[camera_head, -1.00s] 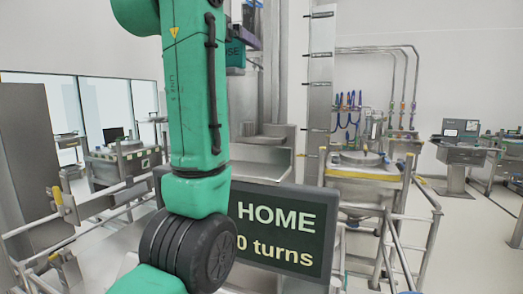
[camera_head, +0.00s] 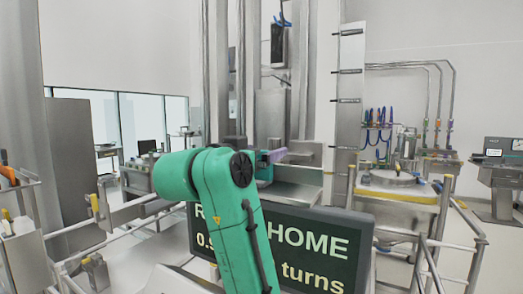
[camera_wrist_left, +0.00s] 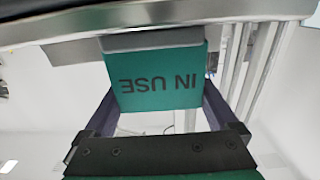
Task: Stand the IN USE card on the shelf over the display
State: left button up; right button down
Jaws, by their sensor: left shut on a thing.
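The IN USE card (camera_wrist_left: 157,82) is green with dark letters, upside down in the left wrist view. My left gripper (camera_wrist_left: 158,100) is shut on it, one dark finger at each side. In the head view the left gripper (camera_head: 274,156) is small and partly hidden behind my green arm, just above the grey shelf (camera_head: 295,194). The shelf is over the dark display (camera_head: 345,262), whose text reads HOME and turns, partly covered by my arm. In the wrist view a grey metal edge (camera_wrist_left: 230,14) is close beyond the card; whether they touch I cannot tell. My right gripper is not in view.
A steel vessel with a yellow-edged top (camera_head: 398,192) and railings stands right of the display. A tall metal panel (camera_head: 347,110) rises behind the shelf. Railings (camera_head: 75,228) are at the left. Open floor lies at the far right.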

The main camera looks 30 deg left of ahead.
pick_arm(q)
jog(key=o, duration=1)
jog(key=shift+w+f, duration=0.1)
jog(key=shift+w, duration=0.05)
jog(key=shift+o, duration=0.2)
jog(key=s+p, duration=0.1)
jog(key=s, duration=1.1)
jog(key=shift+d+p, duration=0.3)
jog(key=shift+p, duration=0.05)
jog(key=shift+s+d, duration=0.1)
